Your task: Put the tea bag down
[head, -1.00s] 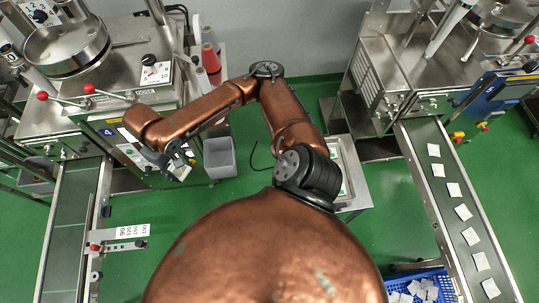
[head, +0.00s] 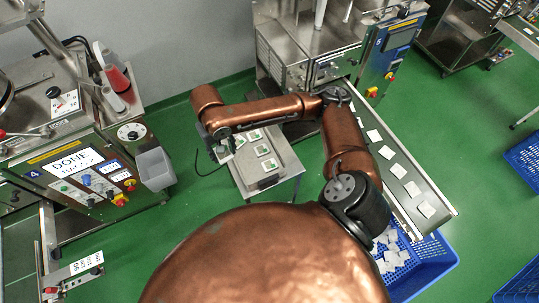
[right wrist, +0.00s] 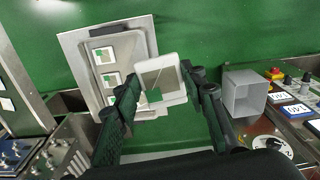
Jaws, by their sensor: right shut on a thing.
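My right gripper (head: 226,150) is over the left edge of the small steel table in the head view. In the right wrist view my right gripper (right wrist: 160,98) is shut on a tea bag (right wrist: 158,78), a pale square with a green tag. The steel table (head: 283,183) carries several tea bags in a row, one of them near its front (head: 269,165). The table (right wrist: 72,45) also shows in the right wrist view, behind and left of the held bag. I cannot tell the gap between the held bag and the table top. My left gripper is out of view.
A machine with a "DONE" label (head: 73,162) stands at the left with a grey bin (head: 155,169) on its side. A conveyor (head: 407,183) with several white bags runs down into a blue crate (head: 425,258) at the right. Green floor lies between.

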